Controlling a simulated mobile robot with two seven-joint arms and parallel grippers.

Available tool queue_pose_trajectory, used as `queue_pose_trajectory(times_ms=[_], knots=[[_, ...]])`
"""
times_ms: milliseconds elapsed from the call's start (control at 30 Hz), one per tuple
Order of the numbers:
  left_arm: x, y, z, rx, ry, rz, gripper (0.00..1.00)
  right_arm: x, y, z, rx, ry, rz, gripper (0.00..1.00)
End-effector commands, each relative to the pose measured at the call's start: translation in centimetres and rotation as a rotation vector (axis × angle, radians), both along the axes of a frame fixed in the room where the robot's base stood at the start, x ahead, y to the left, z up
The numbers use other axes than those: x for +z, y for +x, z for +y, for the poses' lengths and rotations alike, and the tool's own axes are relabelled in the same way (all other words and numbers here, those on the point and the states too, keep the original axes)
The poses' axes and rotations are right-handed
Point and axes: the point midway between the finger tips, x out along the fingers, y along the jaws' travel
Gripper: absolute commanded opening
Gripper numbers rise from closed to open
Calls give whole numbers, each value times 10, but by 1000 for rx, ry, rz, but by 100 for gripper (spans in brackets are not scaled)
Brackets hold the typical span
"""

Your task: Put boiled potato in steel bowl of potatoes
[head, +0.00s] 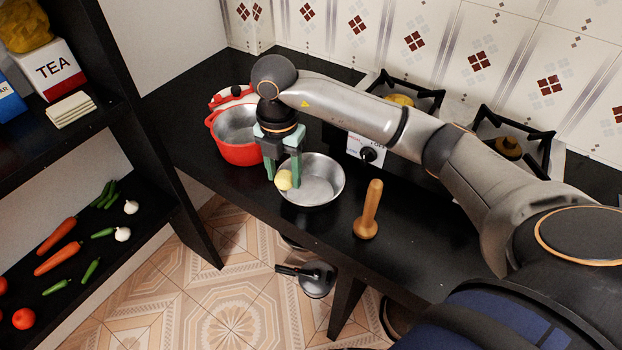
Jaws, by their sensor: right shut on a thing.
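The boiled potato (283,180) is a small pale yellow piece between the fingertips of my right gripper (284,176). The gripper points down and is shut on the potato. It holds it at the left rim of the steel bowl (322,184); I cannot tell whether the potato touches the bowl. The bowl stands on the black counter, and its visible inside looks empty. My left gripper does not show.
A red pot (237,152) stands left of the bowl, its red lid (232,95) behind it. The stove (460,114) is behind my right arm. Dark shelves (95,235) with vegetables are at left.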

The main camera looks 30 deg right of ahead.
Motion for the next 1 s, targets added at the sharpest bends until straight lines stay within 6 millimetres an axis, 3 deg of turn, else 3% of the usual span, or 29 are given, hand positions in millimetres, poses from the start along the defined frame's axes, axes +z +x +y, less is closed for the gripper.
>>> queue_pose_trajectory(times_ms=[100,333,567,800,1000], knots=[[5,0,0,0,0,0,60,-12,7,-31,-6,-2,2,0],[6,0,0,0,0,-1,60,-52,16,-61,-1,0,1,0],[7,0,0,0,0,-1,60,-68,20,-73,0,1,1,0],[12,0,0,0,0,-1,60,-99,21,-76,1,2,2,0],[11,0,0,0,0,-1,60,-103,22,-76,2,1,-2,0]])
